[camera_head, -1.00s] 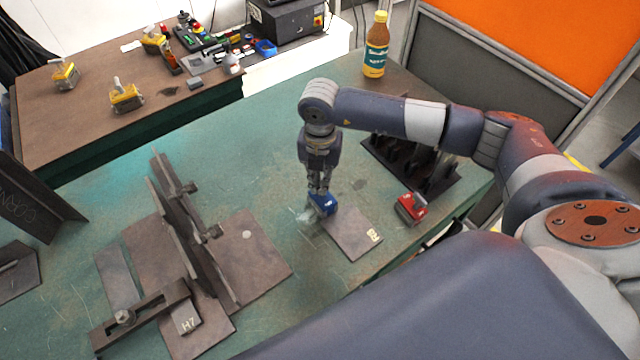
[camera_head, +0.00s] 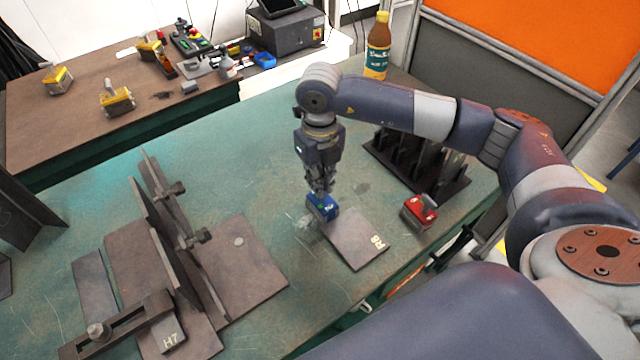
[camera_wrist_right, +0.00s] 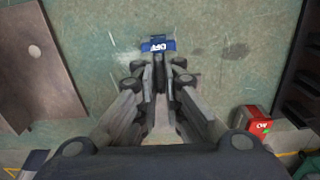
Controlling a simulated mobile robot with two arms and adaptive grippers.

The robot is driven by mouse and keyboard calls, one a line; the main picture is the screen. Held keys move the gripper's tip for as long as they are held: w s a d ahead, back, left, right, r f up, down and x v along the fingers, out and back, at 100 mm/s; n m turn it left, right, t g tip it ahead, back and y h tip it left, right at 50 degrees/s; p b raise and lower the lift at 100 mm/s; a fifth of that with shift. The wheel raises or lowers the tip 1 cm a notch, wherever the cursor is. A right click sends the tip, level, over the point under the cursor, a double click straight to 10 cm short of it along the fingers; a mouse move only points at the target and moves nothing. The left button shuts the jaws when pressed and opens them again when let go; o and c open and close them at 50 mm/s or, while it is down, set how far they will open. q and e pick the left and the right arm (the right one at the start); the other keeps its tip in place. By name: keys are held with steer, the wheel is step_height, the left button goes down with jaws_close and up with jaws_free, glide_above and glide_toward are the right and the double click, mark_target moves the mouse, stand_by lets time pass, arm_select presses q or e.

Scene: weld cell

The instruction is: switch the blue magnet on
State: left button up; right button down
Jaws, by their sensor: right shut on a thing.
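The blue magnet (camera_head: 322,208) stands on the green table at the far left corner of a flat steel plate marked R8 (camera_head: 357,240). I cannot tell whether it rests on the plate's edge or beside it. My right gripper (camera_head: 321,190) points down from above and is shut on the top part of the blue magnet. In the right wrist view the blue magnet (camera_wrist_right: 158,45) shows at the fingertips (camera_wrist_right: 160,62), with white lettering that looks like OFF. The fingers hide the part they grip. My left gripper is not in view.
A red magnet (camera_head: 419,211) stands right of the plate. A dark slotted rack (camera_head: 418,165) and a bottle (camera_head: 377,47) are behind it. A steel fixture with upright plates (camera_head: 180,240) fills the left. Several yellow magnets (camera_head: 116,98) sit on the brown table.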

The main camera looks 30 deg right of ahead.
steer(key=shift+r+n, duration=0.1)
steer(key=shift+n, duration=0.2)
stand_by(0.4)
steer(key=c, duration=1.7)
jaws_free()
step_height(320, 180, up, 12)
steer(key=shift+f, duration=0.1)
